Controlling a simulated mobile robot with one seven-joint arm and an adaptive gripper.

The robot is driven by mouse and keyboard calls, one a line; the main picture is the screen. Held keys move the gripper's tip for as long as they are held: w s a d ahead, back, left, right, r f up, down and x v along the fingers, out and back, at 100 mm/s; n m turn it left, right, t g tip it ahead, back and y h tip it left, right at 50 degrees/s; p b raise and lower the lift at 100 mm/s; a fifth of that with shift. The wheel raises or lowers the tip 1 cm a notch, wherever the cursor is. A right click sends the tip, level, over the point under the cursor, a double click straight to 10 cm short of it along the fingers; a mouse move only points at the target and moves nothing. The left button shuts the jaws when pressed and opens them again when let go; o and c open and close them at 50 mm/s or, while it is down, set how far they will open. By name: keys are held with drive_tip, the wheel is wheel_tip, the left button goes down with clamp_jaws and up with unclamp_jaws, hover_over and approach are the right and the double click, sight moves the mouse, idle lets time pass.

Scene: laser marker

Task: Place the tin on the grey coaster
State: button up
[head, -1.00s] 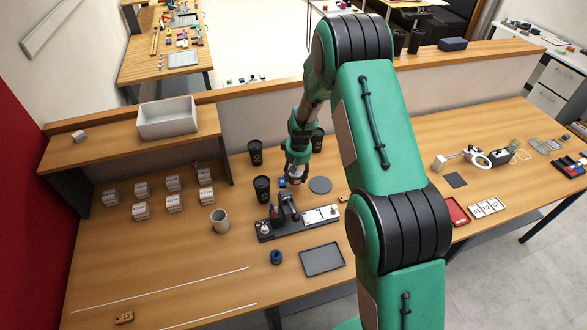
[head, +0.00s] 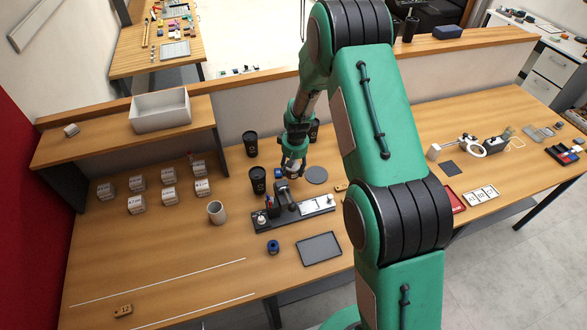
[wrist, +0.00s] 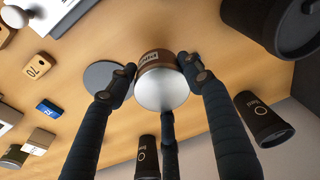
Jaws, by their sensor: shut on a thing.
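My gripper (wrist: 160,88) is shut on the tin (wrist: 162,90), with fingers around its sides. The tin has a brown side with a pale label, and its silvery end faces the wrist camera. The grey coaster (wrist: 104,76) is a flat round disc lying bare on the table, just left of the tin in the wrist view. In the head view the coaster (head: 317,175) lies right of my gripper (head: 293,173). The tin is small and mostly hidden there. I cannot tell whether it touches the table.
Black cups (head: 257,180) (head: 250,144) stand left of my gripper, and another (head: 314,130) stands behind it. A dark fixture (head: 318,208) lies in front. A small blue block (wrist: 49,108) and a numbered wooden tag (wrist: 38,67) lie nearby.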

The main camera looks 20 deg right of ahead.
drive_tip(key=shift+w+d+r+b, duration=0.15)
drive_tip(key=shift+d+r+b, duration=0.05)
drive_tip(key=shift+d+b, duration=0.55)
drive_tip(key=d+r+b, duration=0.5)
drive_tip(key=d+b, duration=0.4)
drive_tip(key=shift+s+d+r, duration=0.25)
drive_tip(key=shift+d+r, duration=0.05)
drive_tip(key=shift+d, duration=0.1)
drive_tip(key=shift+f, duration=0.15)
hover_over(316, 174)
drive_tip(key=shift+s+d+f+b, duration=0.1)
drive_tip(key=shift+f+b, duration=0.1)
drive_tip(key=shift+f, duration=1.3)
drive_tip(key=shift+s+d+f+b, duration=0.1)
drive_tip(key=shift+f+b, duration=0.1)
drive_tip(key=shift+f, duration=1.3)
drive_tip(key=shift+f, duration=0.1)
drive_tip(key=shift+f, duration=1.8)
